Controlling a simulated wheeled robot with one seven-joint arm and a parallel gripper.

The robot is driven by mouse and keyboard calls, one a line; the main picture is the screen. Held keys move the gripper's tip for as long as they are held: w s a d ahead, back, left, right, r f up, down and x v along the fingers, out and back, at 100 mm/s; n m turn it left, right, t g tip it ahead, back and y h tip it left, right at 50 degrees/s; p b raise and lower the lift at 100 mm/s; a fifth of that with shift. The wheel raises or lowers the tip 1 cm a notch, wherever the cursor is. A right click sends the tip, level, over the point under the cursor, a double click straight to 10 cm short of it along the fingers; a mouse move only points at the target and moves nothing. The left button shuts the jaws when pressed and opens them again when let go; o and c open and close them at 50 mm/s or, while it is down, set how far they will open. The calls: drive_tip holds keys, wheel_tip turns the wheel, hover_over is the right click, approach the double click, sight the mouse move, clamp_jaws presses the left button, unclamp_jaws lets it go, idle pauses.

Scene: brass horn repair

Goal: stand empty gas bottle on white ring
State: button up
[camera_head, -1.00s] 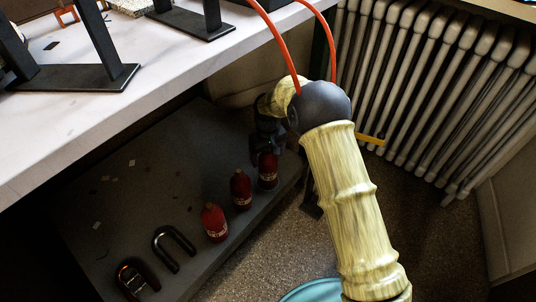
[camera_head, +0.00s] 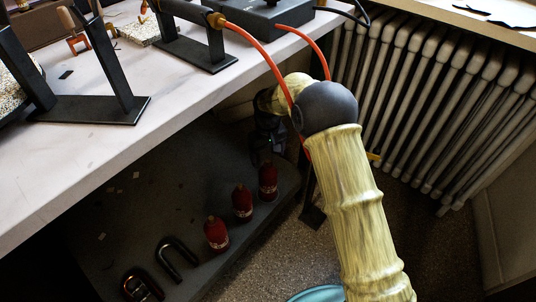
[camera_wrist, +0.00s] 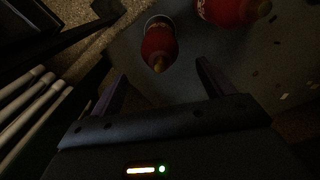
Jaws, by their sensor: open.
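Three red gas bottles stand in a row on the dark lower shelf: a far one (camera_head: 268,183), a middle one (camera_head: 243,204) and a near one (camera_head: 216,235). I cannot tell which is empty. My gripper (camera_head: 268,138) is dark and partly hidden behind my arm, just beyond the far bottle. In the wrist view my gripper (camera_wrist: 162,73) is open with nothing between its fingers. One red bottle (camera_wrist: 160,45) lies ahead of the gap between the fingertips, apart from them. Another red bottle (camera_wrist: 232,10) is cut off by the top edge.
The white tabletop (camera_head: 150,85) overhangs the shelf (camera_head: 150,225). Dark U-shaped items (camera_head: 178,260) lie at the shelf's near end. A radiator (camera_head: 430,100) stands at the right. An orange hose (camera_head: 262,55) loops near my arm. A teal round object (camera_head: 318,294) is at the bottom edge.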

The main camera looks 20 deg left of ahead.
drive_tip(key=shift+d, duration=0.1)
idle(0.5)
drive_tip(key=s+d+r+m, duration=0.1)
drive_tip(key=d+r, duration=0.2)
drive_tip(key=d, duration=0.3)
drive_tip(key=s+d+r+m+t, duration=0.1)
drive_tip(key=s+d+r+m, duration=0.15)
drive_tip(key=d, duration=0.45)
drive_tip(key=s+d+r+m, duration=0.1)
drive_tip(key=d+r, duration=0.3)
drive_tip(key=d, duration=0.2)
drive_tip(key=s+d+r+m+t, duration=0.1)
drive_tip(key=s+d+m, duration=0.3)
drive_tip(key=s+d, duration=1)
drive_tip(key=shift+s+d+r+t, duration=0.25)
drive_tip(key=shift+s+r+t, duration=0.05)
drive_tip(key=shift+s+r, duration=0.55)
drive_tip(key=shift+m, duration=0.25)
drive_tip(key=w+p+v, duration=0.2)
drive_tip(key=p+v, duration=1)
drive_tip(key=shift+w+r+p, duration=0.3)
drive_tip(key=shift+w+r, duration=0.05)
drive_tip(key=shift+r, duration=0.05)
